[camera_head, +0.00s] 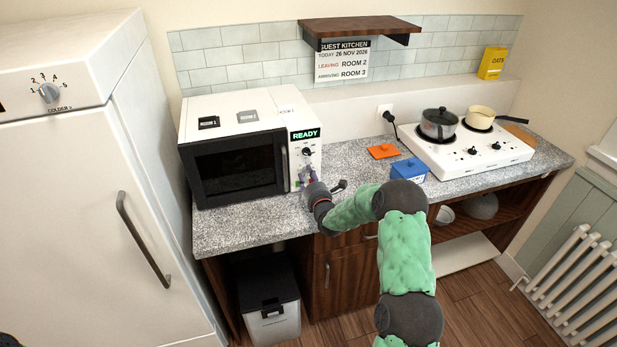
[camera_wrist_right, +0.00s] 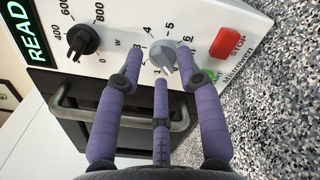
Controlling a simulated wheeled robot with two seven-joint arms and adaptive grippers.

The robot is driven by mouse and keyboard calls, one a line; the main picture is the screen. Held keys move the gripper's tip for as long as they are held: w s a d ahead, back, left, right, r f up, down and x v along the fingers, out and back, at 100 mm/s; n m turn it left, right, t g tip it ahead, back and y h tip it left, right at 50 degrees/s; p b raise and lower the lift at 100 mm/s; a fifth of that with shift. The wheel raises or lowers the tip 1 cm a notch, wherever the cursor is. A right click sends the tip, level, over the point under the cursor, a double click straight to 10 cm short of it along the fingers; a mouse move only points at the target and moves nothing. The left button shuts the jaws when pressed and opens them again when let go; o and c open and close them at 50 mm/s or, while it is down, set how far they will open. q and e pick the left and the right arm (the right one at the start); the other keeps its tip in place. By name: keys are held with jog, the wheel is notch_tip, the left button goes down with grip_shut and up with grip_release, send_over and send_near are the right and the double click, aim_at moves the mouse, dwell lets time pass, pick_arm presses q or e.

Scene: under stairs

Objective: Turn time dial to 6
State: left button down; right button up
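The time dial (camera_wrist_right: 162,56) is a grey knob on the white microwave panel, with small numbers around it, 4, 5 and 6 among them. Its pointer setting is not clear. My right gripper (camera_wrist_right: 160,58) has purple fingers spread around the dial, one on each side and one below. A small gap shows beside the left finger; contact at the right finger cannot be told. In the head view the right gripper (camera_head: 308,176) is at the lower panel of the microwave (camera_head: 234,124) and hides the dial.
The black power dial (camera_wrist_right: 83,40) and red STOP button (camera_wrist_right: 232,43) flank the time dial. The green display (camera_head: 306,135) reads READY. The fridge (camera_head: 80,200) stands left.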

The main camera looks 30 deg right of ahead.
grip_shut()
